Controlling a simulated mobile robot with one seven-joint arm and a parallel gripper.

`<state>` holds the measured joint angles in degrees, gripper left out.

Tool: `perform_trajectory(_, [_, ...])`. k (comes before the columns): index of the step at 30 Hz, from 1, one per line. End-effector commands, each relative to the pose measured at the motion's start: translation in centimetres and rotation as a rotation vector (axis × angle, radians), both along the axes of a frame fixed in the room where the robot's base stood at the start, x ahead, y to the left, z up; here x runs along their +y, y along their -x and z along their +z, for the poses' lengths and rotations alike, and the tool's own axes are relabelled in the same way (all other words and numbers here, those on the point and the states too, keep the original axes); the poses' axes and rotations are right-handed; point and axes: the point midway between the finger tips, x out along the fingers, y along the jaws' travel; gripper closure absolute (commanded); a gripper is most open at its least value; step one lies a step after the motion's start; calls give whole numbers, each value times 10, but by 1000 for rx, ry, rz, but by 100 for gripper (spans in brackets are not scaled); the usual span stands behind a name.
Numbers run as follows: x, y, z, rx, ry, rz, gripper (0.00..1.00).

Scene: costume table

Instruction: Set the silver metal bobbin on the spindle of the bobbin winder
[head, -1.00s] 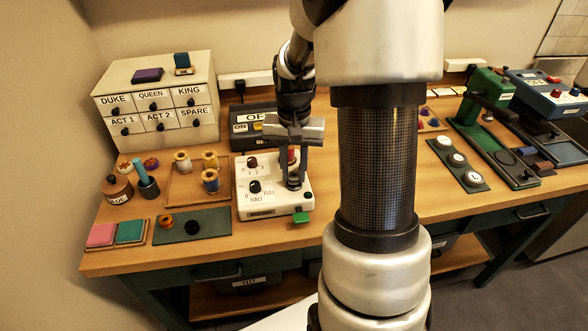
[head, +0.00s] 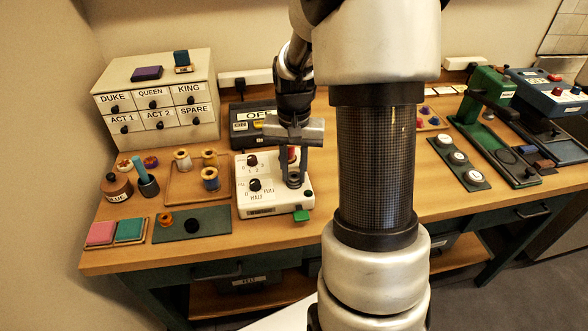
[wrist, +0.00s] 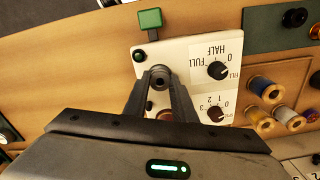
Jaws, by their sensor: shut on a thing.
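The bobbin winder (head: 265,206) is a white box with black dials and a green tab at its front right corner; it also shows in the wrist view (wrist: 198,50). My gripper (head: 293,182) points down over the winder's right side. In the wrist view its fingers (wrist: 160,80) are shut on the silver metal bobbin (wrist: 160,72), seen from above as a small grey ring with a dark centre. The spindle is hidden under the bobbin and fingers. I cannot tell whether the bobbin is around the spindle or just above it.
A tray (head: 172,195) with several thread spools stands left of the winder. A dark green mat (head: 212,222) lies at the front left. A dark box with an ON/OFF sign (head: 243,140) stands behind the winder. A red knob shows close behind the fingers.

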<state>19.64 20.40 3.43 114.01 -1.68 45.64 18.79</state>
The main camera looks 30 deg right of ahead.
Motion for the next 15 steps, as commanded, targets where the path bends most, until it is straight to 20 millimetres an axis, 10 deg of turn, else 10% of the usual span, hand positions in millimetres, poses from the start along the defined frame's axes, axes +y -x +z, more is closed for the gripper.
perform_trajectory(6, [0, 0, -5, 0, 0, 0, 97])
perform_trajectory(7, [0, 0, -4, 0, 0, 0, 71])
perform_trajectory(8, [0, 0, -4, 0, 0, 0, 68])
perform_trajectory(15, [0, 0, -4, 0, 0, 0, 68])
